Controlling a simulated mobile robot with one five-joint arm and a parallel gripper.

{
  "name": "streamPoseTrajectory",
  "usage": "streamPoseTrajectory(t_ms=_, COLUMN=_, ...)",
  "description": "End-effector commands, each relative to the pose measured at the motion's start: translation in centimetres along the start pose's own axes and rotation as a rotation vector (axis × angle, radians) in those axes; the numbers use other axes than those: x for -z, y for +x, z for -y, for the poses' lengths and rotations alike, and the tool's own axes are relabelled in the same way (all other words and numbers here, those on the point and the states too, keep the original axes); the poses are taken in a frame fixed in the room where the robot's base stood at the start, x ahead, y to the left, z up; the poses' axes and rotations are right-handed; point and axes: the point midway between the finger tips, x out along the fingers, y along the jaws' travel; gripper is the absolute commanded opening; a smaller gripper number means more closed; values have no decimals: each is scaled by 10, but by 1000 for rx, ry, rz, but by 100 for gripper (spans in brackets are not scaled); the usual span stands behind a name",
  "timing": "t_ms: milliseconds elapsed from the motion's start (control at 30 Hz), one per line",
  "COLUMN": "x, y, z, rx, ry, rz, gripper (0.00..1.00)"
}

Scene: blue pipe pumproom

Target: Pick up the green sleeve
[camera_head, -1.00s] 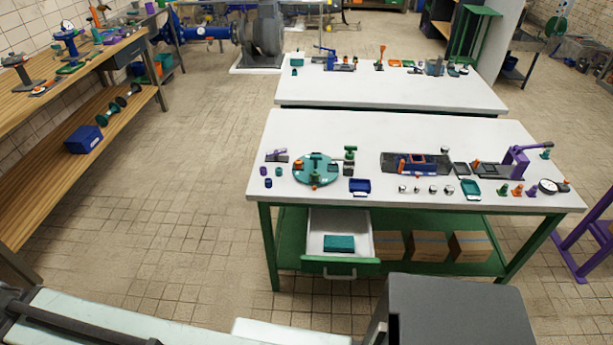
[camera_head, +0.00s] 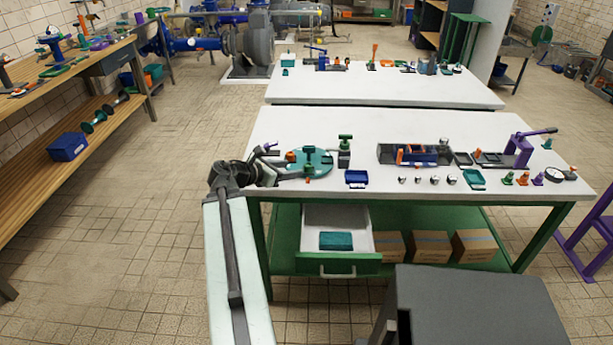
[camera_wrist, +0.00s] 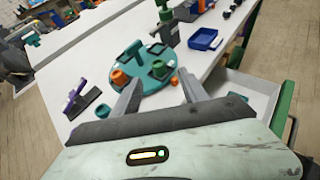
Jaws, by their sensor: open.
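A round teal turntable (camera_wrist: 152,85) lies on the near white table and also shows in the head view (camera_head: 322,158). On it in the wrist view are a small dark green piece (camera_wrist: 159,69) that looks like the green sleeve, an orange sleeve (camera_wrist: 119,79) and a teal T-shaped handle (camera_wrist: 130,52). My gripper (camera_wrist: 160,88) is open and empty, its two fingers pointing toward the turntable, with the green piece beyond the gap between them. In the head view, my gripper (camera_head: 292,172) reaches over the table's left end and hides part of the turntable and the small things beside it.
A purple clamp-like thing (camera_wrist: 76,98) stands left of the turntable. A blue tray (camera_head: 357,177) and a green-topped device (camera_head: 344,150) are to its right. An open drawer (camera_head: 341,262) juts out below the table's front edge.

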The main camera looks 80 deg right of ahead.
Motion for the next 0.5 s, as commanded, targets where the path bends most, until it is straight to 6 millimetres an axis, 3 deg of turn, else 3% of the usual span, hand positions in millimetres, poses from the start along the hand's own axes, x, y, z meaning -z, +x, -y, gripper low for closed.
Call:
streamPoseTrajectory(t_ms=167, x=-4, y=8, z=4, rx=8, ry=-23, rz=13, gripper=52)
streamPoseTrajectory(t_ms=333, x=-3, y=29, z=3, rx=9, ry=-20, rz=12, gripper=52)
streamPoseTrajectory(t_ms=500, x=-4, y=34, z=2, rx=7, ry=-20, rz=11, gripper=52)
